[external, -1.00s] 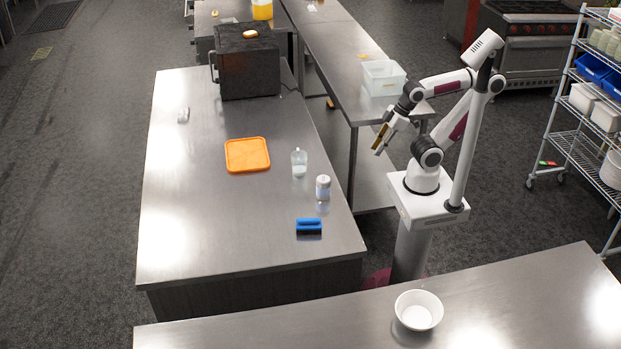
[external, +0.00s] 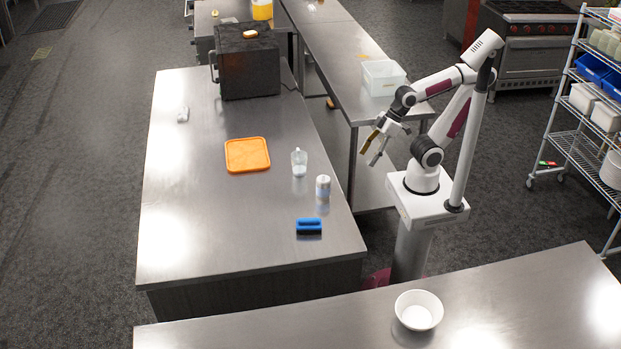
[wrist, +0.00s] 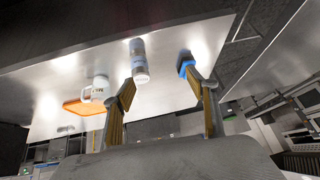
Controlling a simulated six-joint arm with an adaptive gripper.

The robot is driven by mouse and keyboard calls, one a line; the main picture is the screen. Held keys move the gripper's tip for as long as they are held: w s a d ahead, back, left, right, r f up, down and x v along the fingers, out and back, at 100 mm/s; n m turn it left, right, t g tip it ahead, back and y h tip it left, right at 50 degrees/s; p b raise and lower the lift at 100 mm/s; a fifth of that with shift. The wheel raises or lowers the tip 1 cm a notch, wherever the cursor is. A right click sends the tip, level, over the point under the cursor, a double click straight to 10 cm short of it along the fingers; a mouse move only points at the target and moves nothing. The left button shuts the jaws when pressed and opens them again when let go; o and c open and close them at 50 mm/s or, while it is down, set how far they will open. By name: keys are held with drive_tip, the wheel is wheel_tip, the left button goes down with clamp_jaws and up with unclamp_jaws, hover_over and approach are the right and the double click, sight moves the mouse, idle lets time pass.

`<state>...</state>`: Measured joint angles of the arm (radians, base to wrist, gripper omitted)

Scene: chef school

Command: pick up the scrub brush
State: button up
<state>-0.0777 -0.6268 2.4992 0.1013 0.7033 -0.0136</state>
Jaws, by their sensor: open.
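The scrub brush (external: 309,225) is blue on top with a dark underside. It lies on the steel table near its front right corner in the external view. It also shows as a small blue shape (wrist: 186,63) in the wrist view, just past the tip of the right finger. My gripper (external: 371,150) is open and empty. It is off the table's right side, above floor level and well apart from the brush. In the wrist view the two fingers of my gripper (wrist: 163,88) are spread wide with nothing between them.
An orange tray (external: 262,165) lies farther left. A black box (external: 247,85) stands at the table's far end. The table left of the brush is clear.

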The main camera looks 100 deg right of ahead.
drive_tip(key=w+a+f+t+y, duration=0.1)
drive_tip(key=w+a+f+y, duration=0.1)
drive_tip(key=w+a, duration=0.55)
drive_tip(key=m+t+h, duration=0.1)
drive_tip(key=m+t, duration=0.1)
drive_tip(key=t, duration=0.1)
hover_over(318, 220)
drive_tip(key=s, duration=0.6)
wheel_tip(318, 220, down, 7)
drive_tip(key=f+h, duration=0.1)
drive_tip(key=w+f+t+h, duration=0.1)
drive_tip(key=f, duration=0.1)
drive_tip(key=w+f, duration=0.1)
drive_tip(key=f, duration=0.1)
drive_tip(key=shift+a+m+t+h, duration=0.3)
drive_tip(key=shift+a+m+h, duration=0.05)
drive_tip(key=shift+m+h, duration=0.05)
drive_tip(key=shift+s+d+f+t+h, duration=0.2)
drive_tip(key=shift+f+t+h, duration=0.1)
drive_tip(key=shift+f+h, duration=0.25)
drive_tip(key=shift+s+d+f+t+h, duration=0.15)
drive_tip(key=shift+d+f+t+h, duration=0.15)
drive_tip(key=shift+t+h, duration=0.15)
drive_tip(key=shift+x, duration=1.3)
